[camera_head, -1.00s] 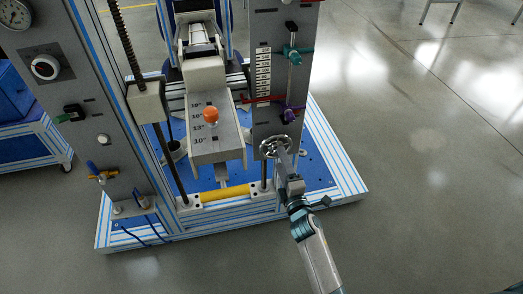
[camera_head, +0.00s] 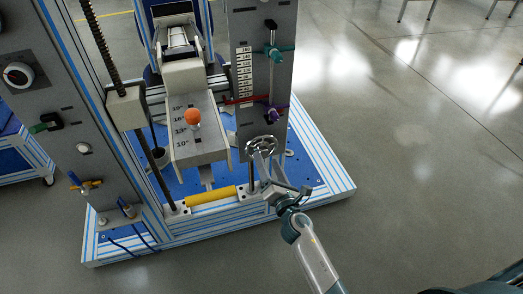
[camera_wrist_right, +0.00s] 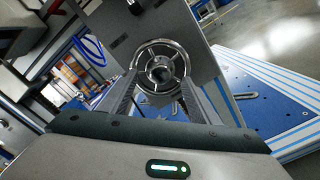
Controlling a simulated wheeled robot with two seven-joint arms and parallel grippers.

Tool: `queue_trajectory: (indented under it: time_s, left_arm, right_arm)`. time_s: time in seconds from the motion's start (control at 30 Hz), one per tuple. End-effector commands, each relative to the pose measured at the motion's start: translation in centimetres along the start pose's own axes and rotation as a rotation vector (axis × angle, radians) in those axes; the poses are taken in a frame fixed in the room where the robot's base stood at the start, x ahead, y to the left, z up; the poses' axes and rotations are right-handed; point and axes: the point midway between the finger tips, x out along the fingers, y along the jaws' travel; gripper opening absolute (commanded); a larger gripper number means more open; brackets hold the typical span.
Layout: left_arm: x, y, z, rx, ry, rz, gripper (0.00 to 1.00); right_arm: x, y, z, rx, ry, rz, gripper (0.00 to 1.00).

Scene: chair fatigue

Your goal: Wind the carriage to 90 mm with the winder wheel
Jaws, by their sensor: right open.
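The winder wheel (camera_head: 262,146) is a small silver spoked handwheel low on the grey right-hand panel of the rig. It fills the upper middle of the right wrist view (camera_wrist_right: 161,66). My right gripper (camera_head: 266,174) is open just in front of and below the wheel; its two fingers show on either side of the wheel in the wrist view. I cannot tell whether they touch the rim. A red pointer (camera_head: 240,100) lies by the white scale labels (camera_head: 244,70), too small to read. I cannot identify the carriage for certain. My left gripper is out of view.
An orange knob (camera_head: 192,117) stands on the grey angle-marked block. Above the wheel are a purple knob (camera_head: 272,115) and a teal clamp (camera_head: 279,50). A yellow bar (camera_head: 211,196) runs along the blue base front. The floor right of the rig is clear.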

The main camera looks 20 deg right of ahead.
Motion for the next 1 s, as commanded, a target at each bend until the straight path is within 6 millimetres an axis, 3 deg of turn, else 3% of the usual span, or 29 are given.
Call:
queue_trajectory:
  time_s: [0.2,0.37,0.77,1.0]
  left_arm:
    - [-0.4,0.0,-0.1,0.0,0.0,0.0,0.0]
    - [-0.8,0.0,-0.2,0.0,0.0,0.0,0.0]
    - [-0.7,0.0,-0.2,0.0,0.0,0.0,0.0]
    - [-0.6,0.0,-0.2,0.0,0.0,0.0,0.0]
  right_arm:
    - [0.0,0.1,0.1,-0.399,0.001,0.002,0.56]
    - [0.0,0.0,0.1,-0.59,0.001,0.0,0.56]
    - [0.2,0.0,0.0,-0.607,-0.001,-0.001,0.56]
    - [1.7,0.0,0.0,-0.605,-0.001,0.0,0.56]
